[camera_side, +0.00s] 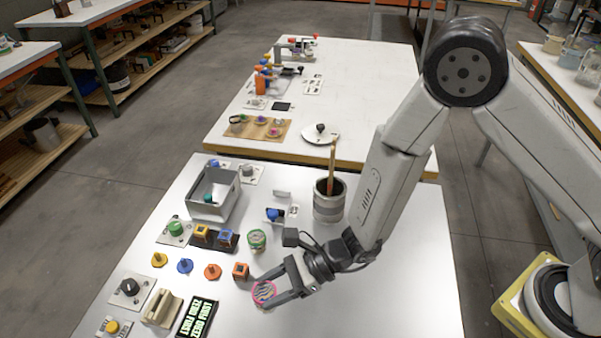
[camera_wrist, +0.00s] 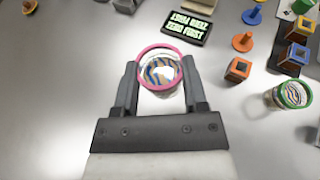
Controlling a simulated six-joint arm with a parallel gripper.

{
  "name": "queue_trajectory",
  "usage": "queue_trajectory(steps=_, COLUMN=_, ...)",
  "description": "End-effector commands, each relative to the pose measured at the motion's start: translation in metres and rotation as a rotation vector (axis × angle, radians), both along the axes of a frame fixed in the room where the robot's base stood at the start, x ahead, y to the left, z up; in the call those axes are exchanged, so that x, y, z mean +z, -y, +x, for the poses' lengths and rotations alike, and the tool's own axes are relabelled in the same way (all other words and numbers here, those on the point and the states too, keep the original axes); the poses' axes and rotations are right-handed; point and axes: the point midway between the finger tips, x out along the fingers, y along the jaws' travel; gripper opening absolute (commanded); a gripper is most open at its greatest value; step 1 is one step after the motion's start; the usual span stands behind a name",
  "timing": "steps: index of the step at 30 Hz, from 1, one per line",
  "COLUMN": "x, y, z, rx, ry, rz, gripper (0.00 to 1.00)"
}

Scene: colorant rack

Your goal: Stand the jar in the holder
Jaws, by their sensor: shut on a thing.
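A small clear jar with a pink rim and blue-and-orange stripes (camera_side: 264,292) is between the fingers of my gripper (camera_side: 279,288). In the wrist view the jar (camera_wrist: 160,72) sits at the fingertips, rim toward the camera, and my gripper (camera_wrist: 160,88) is shut on its sides. It is at or just above the white table; I cannot tell whether it touches. A similar jar with a green rim (camera_side: 257,240) stands farther back, also in the wrist view (camera_wrist: 290,95). I cannot tell which fixture is the holder.
An orange cube (camera_side: 240,270) stands close behind the held jar. A dark rack (camera_side: 214,241) holds two cubes. Orange, blue and yellow pegs, a lit sign (camera_side: 197,318) and a beige block (camera_side: 162,309) lie left. A grey cup (camera_side: 329,199) stands behind. The right front table is clear.

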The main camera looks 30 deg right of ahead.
Motion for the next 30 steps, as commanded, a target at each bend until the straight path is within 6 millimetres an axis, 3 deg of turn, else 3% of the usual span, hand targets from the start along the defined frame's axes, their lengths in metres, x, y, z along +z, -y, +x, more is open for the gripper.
queue_trajectory(steps=5, x=-0.004, y=0.0, z=0.0, rx=0.0, ry=0.0, rz=0.0, gripper=0.0)
queue_trajectory(steps=18, x=-0.04, y=0.0, z=0.0, rx=-0.001, ry=-0.002, rz=0.0, gripper=0.0)
queue_trajectory(steps=30, x=-0.048, y=0.0, z=0.0, rx=0.0, ry=-0.001, rz=-0.001, gripper=0.0)
